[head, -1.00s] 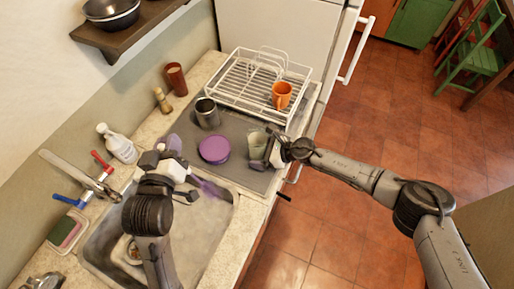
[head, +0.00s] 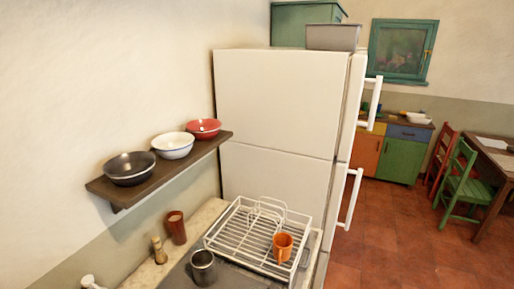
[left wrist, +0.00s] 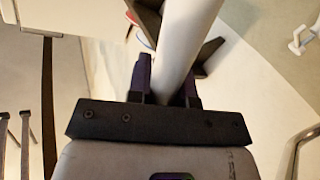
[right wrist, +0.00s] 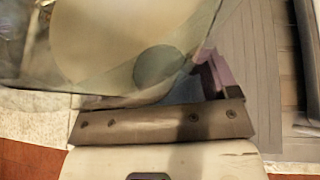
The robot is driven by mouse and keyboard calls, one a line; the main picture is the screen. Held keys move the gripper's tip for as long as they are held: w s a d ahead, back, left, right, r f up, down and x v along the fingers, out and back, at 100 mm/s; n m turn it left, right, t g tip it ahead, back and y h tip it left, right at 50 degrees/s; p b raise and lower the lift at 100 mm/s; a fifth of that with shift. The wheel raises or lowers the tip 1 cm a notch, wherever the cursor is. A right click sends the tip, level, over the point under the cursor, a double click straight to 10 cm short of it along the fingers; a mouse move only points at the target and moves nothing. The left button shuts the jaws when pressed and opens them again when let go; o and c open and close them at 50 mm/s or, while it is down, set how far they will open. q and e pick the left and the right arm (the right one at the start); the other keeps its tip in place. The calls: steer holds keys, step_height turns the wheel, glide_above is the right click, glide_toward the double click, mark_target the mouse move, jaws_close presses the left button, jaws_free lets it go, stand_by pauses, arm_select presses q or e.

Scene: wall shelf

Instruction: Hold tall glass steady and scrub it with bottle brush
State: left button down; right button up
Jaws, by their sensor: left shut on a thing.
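The head view shows neither gripper and neither the glass nor the brush. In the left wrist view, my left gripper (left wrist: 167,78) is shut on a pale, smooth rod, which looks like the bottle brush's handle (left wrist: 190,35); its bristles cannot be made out. In the right wrist view, the clear, faintly greenish tall glass (right wrist: 115,50) fills the upper left, very close to the camera. One finger of my right gripper (right wrist: 190,82) shows at the glass's right side. The other finger is hidden behind the glass, so I cannot tell whether the jaws grip it.
A white dish rack (head: 240,240) holds an orange mug (head: 283,247). A grey metal cup (head: 203,268), a brown cup (head: 176,228) and a wooden mill (head: 159,250) stand nearby. A wall shelf (head: 160,175) bears three bowls. A white fridge (head: 280,110) stands behind the rack.

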steer(key=shift+o, duration=1.2)
steer(key=shift+d, duration=0.1)
